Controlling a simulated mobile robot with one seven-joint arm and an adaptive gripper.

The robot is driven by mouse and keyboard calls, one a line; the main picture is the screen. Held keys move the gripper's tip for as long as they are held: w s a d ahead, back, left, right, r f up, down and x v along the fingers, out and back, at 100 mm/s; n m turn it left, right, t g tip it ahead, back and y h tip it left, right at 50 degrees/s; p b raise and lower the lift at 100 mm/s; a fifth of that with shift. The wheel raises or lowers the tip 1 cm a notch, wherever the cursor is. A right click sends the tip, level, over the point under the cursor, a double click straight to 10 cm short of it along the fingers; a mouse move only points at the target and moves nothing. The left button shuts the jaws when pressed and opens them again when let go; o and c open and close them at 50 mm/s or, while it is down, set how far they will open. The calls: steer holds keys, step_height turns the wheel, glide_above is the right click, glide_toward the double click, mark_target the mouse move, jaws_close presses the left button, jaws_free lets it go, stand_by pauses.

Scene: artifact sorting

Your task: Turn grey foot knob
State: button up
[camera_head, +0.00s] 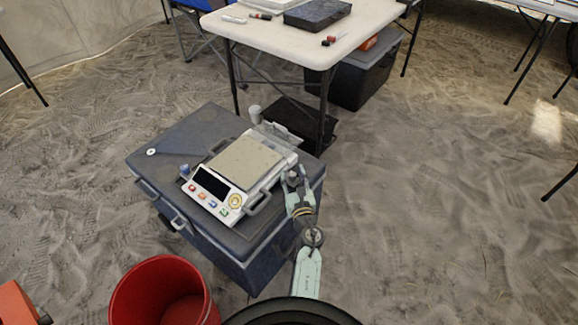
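A white electronic scale (238,174) with a beige pan, dark display and coloured buttons sits on a grey case. A small blue-grey knob (184,171) shows at its left corner. A pale grey cylinder (255,114) stands by its far corner; I cannot tell whether this is a foot knob. My gripper (292,176) is at the scale's right side, by its right corner.
The grey case (190,130) has a small white disc (151,152) on its lid. A red bucket (163,290) stands at the lower left. A white table (300,38) with markers and a dark box stands behind. Sandy floor is free to the right.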

steer(key=shift+w+a, duration=0.1)
steer(key=shift+w, duration=0.2)
steer(key=shift+s, duration=0.1)
steer(key=shift+c, duration=0.5)
jaws_close()
